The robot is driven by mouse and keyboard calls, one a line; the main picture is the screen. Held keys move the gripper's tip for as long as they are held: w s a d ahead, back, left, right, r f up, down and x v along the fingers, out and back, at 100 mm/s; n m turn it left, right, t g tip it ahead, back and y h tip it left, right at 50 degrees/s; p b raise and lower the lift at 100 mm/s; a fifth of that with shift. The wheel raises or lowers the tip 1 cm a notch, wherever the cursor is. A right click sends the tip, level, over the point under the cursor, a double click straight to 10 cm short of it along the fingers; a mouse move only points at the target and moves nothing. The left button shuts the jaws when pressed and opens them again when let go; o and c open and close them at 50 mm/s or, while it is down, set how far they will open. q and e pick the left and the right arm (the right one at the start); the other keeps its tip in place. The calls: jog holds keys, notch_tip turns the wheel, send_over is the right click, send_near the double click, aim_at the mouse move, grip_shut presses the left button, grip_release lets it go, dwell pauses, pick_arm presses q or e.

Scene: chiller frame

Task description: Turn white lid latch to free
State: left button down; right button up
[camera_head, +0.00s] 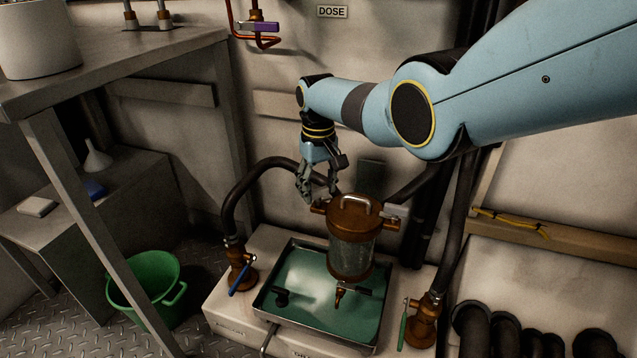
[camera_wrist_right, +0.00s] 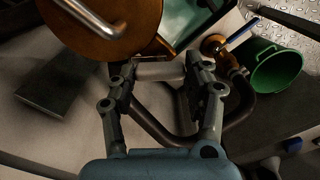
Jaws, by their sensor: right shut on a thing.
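The round copper-brown lid (camera_head: 352,212) with a metal bar handle sits on a glass vessel (camera_head: 350,255). My right gripper (camera_head: 314,192) is at the lid's left edge, pointing down. In the right wrist view the white lid latch (camera_wrist_right: 160,71) lies between the fingertips of my right gripper (camera_wrist_right: 160,76), beside the lid (camera_wrist_right: 105,30). The fingers are shut on it. In the head view the gripper hides this latch. A light grey latch piece (camera_head: 396,210) shows at the lid's right side. My left gripper is not in view.
The vessel stands over a green-bottomed metal tray (camera_head: 270,317). Copper valves with a blue handle (camera_head: 242,275) and a green handle (camera_head: 403,328) flank it. Dark hoses rise behind. A steel bench (camera_head: 110,75) and green bucket (camera_head: 150,283) are at left.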

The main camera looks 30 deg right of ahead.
aim_at(318, 189)
jog(key=n, duration=0.2)
jog(key=shift+r+n, duration=0.1)
jog(key=shift+n, duration=0.3)
jog(key=n, duration=0.5)
jog(key=shift+p, duration=0.3)
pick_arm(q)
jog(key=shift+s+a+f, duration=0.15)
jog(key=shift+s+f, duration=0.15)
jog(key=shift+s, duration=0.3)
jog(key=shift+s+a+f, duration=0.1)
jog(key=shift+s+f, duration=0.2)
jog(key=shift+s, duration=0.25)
pick_arm(e)
jog(key=shift+n, duration=0.3)
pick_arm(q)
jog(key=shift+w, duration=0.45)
pick_arm(e)
jog(key=o, duration=0.9)
jog(key=shift+c, duration=0.2)
jog(key=shift+o, duration=0.2)
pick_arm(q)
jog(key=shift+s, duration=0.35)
pick_arm(e)
notch_tip(318, 189, up, 12)
